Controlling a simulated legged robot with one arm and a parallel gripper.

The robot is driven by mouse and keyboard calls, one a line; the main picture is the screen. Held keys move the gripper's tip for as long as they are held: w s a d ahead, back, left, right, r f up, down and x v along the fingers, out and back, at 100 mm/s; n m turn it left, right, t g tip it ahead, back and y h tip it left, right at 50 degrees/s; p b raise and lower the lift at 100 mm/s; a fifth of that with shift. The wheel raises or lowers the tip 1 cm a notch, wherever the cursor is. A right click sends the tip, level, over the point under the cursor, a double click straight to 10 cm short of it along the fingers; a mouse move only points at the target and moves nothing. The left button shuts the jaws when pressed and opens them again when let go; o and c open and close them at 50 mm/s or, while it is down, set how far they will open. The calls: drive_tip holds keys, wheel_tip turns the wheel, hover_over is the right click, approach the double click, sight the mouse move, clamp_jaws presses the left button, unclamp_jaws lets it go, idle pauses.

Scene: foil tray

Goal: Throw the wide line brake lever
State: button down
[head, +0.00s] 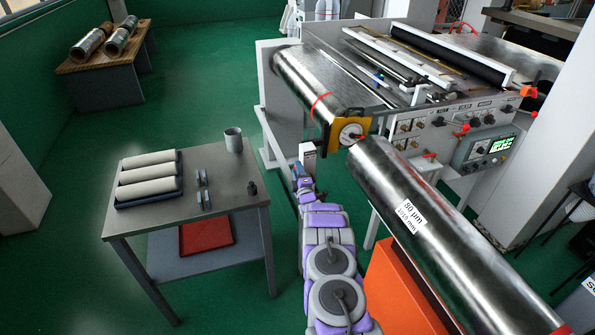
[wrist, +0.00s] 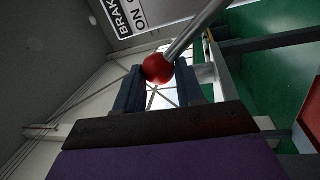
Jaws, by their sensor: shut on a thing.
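The brake lever shows in the wrist view as a metal rod (wrist: 196,30) with a red ball knob (wrist: 158,68) at its end. The rod runs from the knob to the upper right. A white label (wrist: 128,14) with "BRAKE" and "ON" partly readable is behind it. My gripper (wrist: 158,84) has its two dark fingers on either side of the knob, shut on it. In the head view my gripper (head: 299,172) is beside a small white labelled panel (head: 308,154) under the machine's foil roll (head: 315,85). The lever itself is hidden there.
A large foil roll marked 80 µm (head: 440,235) lies close on the right of my arm, above an orange block (head: 400,290). A grey table (head: 225,180) with white rolls (head: 148,174) and a cup (head: 233,140) stands left.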

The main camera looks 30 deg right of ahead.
drive_tip(key=shift+s+d+f, duration=0.1)
drive_tip(key=shift+s+f, duration=0.05)
drive_tip(key=shift+f, duration=0.15)
drive_tip(key=c, duration=1.1)
unclamp_jaws()
drive_tip(key=shift+o, duration=1.4)
drive_tip(key=shift+d+f, duration=0.1)
drive_tip(key=shift+o, duration=0.6)
drive_tip(key=shift+d, duration=0.15)
drive_tip(key=p+v, duration=0.3)
drive_tip(key=v, duration=1.4)
